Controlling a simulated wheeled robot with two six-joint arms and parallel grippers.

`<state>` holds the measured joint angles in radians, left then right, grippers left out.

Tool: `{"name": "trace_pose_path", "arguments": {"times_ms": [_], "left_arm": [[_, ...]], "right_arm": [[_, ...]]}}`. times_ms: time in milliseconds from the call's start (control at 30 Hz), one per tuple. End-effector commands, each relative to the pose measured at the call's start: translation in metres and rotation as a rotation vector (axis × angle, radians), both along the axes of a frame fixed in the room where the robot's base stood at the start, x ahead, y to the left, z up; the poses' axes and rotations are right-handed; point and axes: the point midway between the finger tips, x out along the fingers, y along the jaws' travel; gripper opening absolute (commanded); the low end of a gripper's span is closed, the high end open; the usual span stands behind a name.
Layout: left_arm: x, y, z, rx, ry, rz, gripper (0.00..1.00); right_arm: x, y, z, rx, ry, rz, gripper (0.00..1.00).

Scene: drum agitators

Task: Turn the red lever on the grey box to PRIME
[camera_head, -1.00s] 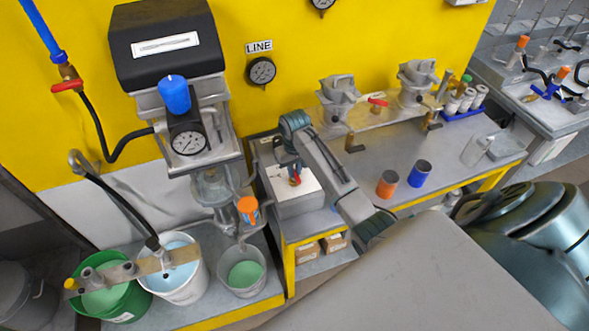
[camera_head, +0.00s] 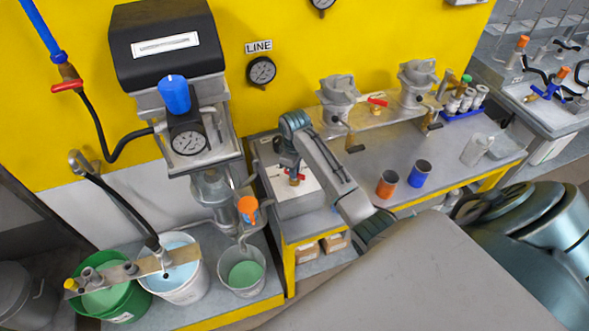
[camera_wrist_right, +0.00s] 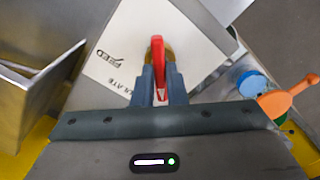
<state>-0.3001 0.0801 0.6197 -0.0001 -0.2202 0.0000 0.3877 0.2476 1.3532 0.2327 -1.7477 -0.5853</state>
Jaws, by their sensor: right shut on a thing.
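The grey box (camera_head: 300,208) with a white top plate stands at the left end of the workbench in the head view. The red lever (camera_wrist_right: 157,58) sits on a brass hub on that plate. My right gripper (camera_wrist_right: 160,88) is shut on the lever, with its dark fingers on either side of it. In the head view the right gripper (camera_head: 293,172) is over the plate and partly hides the lever. The plate shows FEED at its left in the wrist view and a partly hidden word ending in ATE. I cannot read PRIME. My left gripper is not in view.
An orange-handled valve (camera_head: 248,207) is close to the left of the box. A bucket (camera_head: 243,272) of green liquid stands below it. An orange cup (camera_head: 387,184) and a blue cup (camera_head: 419,174) stand on the bench to the right. Bare bench lies around the cups.

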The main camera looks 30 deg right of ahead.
Motion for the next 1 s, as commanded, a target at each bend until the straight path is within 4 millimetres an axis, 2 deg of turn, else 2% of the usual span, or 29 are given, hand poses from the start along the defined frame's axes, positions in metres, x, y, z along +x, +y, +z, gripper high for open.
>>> {"name": "trace_pose_path", "arguments": {"times_ms": [567,600,700,1000], "left_arm": [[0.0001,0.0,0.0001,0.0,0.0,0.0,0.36],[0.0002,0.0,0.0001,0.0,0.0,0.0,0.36],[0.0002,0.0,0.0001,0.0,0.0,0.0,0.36],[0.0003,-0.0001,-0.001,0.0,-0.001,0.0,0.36]], "right_arm": [[0.0006,-0.0002,0.0008,-0.001,-0.002,0.035,0.0],[0.0006,-0.0002,0.0008,-0.001,-0.002,0.035,0.18],[0.0005,-0.0003,0.0007,-0.001,-0.002,0.034,0.34],[0.0005,-0.0002,0.0017,0.0,-0.001,0.033,0.34]]}}
